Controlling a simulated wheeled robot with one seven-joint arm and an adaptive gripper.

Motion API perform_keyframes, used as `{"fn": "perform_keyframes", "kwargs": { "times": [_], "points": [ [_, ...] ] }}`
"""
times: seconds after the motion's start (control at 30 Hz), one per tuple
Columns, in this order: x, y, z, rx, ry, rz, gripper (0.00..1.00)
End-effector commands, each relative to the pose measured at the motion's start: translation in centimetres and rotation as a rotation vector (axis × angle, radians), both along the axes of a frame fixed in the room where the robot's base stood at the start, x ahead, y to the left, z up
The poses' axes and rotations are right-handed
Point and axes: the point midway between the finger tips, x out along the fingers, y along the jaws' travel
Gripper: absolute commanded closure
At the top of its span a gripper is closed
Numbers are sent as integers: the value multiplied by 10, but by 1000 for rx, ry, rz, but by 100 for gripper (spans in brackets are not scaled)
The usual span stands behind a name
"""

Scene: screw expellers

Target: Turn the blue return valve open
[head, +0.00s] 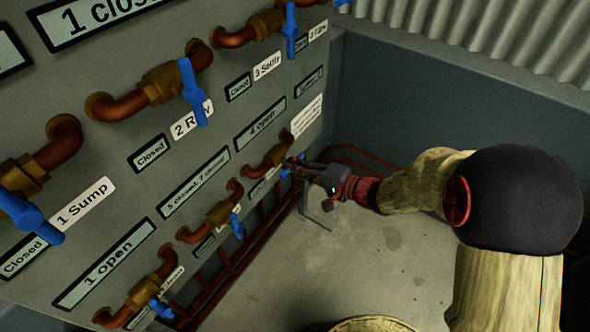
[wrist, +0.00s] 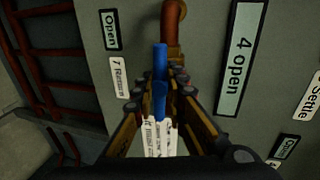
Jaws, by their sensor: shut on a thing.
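The blue handle of the return valve (wrist: 160,62) shows between my fingers in the wrist view, lying along the line of the copper pipe (wrist: 172,22) above it. My gripper (wrist: 160,90) is shut on this handle. In the head view my gripper (head: 298,169) reaches the panel at the lower right valve, and mostly hides the handle there.
The grey panel holds other blue-handled valves, such as those by the "2" label (head: 192,92) and "1 Sump" label (head: 30,215). A long display (wrist: 241,58) reads "4 open". Red rails (head: 240,262) run below the panel. The floor (head: 370,255) beside it is clear.

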Motion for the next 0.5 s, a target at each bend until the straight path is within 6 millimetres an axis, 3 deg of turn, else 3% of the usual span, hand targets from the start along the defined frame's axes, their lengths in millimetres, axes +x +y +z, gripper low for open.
{"fn": "perform_keyframes", "kwargs": {
  "times": [0.03, 0.3, 0.33, 0.5],
  "points": [
    [-4, 1, -7, -4, 13, 2, 100],
    [-4, 1, -7, -4, 14, 2, 100],
    [-4, 1, -7, -4, 15, 1, 86],
    [-3, 1, -6, -2, 12, 2, 76]
  ]
}}
